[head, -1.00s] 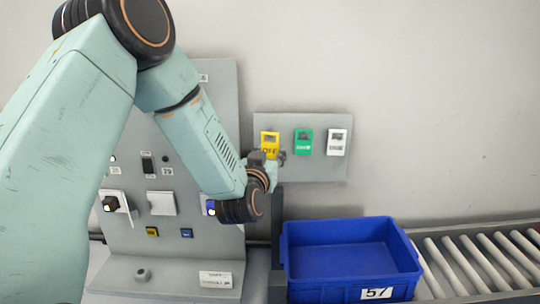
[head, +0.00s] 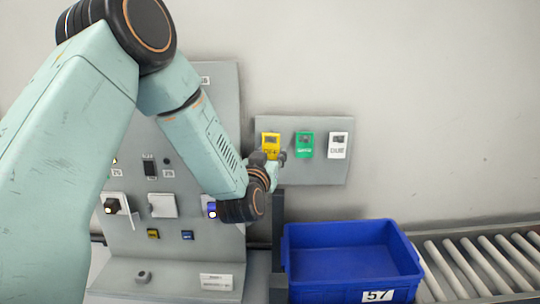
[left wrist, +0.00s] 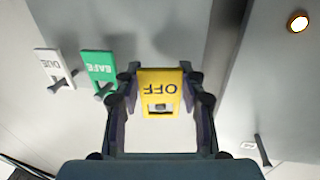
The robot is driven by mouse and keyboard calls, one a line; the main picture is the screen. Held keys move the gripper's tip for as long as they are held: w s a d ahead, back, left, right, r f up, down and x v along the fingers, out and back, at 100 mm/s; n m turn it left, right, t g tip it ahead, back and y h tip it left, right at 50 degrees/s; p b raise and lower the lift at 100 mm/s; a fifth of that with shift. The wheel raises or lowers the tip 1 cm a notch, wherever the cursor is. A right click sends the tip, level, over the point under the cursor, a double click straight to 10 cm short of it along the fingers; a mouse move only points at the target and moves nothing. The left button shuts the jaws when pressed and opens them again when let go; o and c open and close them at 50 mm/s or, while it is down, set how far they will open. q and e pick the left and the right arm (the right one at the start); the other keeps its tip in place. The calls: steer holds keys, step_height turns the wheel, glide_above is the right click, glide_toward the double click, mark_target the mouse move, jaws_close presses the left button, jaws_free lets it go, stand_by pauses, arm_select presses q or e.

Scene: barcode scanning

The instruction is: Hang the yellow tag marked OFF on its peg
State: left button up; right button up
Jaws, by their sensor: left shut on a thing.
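The yellow tag (head: 271,142) marked OFF is at the left end of the grey tag board (head: 318,174). It also shows in the left wrist view (left wrist: 160,80), upside down, between the fingers of my left gripper (left wrist: 160,108). In the head view my left gripper (head: 272,159) is at the tag's lower part and is shut on it. The tag has a small window near its top. Whether a peg passes through it I cannot tell. The tag's own peg is not clearly visible. My right gripper is not in view.
A green tag (head: 304,144) and a white tag (head: 338,145) hang to the right on the board. A grey control panel (head: 222,100) with switches stands left. A blue crate (head: 350,275) marked 57 and a roller conveyor (head: 480,262) are below. The wall to the right is clear.

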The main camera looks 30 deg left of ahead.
arm_select(q)
steer(key=shift+w+a, duration=0.2)
steer(key=shift+w, duration=0.1)
stand_by(0.4)
steer(key=shift+w+a, duration=0.15)
steer(key=shift+w, duration=0.15)
steer(key=shift+w+a, duration=0.1)
steer(key=shift+w, duration=0.1)
stand_by(0.6)
steer(key=shift+w+f, duration=0.1)
steer(key=shift+f, duration=0.1)
stand_by(0.3)
steer(key=o, duration=1.3)
